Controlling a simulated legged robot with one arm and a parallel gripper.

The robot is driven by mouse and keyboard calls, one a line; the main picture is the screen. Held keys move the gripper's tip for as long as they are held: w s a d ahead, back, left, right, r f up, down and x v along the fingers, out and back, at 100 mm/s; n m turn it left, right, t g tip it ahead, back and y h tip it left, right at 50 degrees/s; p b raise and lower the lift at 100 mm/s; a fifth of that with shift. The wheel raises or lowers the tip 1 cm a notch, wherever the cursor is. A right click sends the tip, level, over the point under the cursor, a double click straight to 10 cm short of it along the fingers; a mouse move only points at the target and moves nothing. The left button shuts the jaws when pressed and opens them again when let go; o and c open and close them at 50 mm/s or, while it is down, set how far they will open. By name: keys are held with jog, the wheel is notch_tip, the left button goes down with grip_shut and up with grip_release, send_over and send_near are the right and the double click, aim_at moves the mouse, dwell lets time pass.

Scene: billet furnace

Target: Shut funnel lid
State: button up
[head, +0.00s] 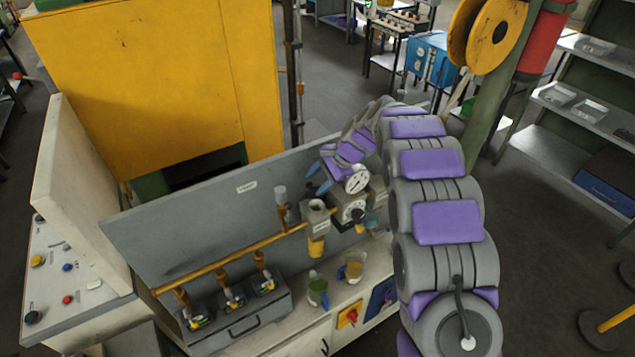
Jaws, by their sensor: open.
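My gripper (319,177) is at the end of my arm, above the pipe at the right part of the grey panel. Its two blue fingertips are apart, with nothing seen between them. Just below it is a grey square-topped fitting (317,207) with a dark opening and a yellow cylinder beneath; it may be the funnel. I cannot make out a lid with certainty. A small pale cup-like piece (281,194) stands on the pipe to the left, apart from the gripper. My arm hides part of the area to the right.
A copper-coloured pipe (232,257) runs along the grey panel (205,215). Several valves stand at its lower left. A grey box with a round dial (350,209) is close right of the gripper.

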jog(key=b+v, duration=0.1)
jog(key=v, duration=1.5)
jog(key=shift+d+b, duration=0.2)
jog(key=shift+b, duration=0.15)
jog(key=shift+w, duration=0.1)
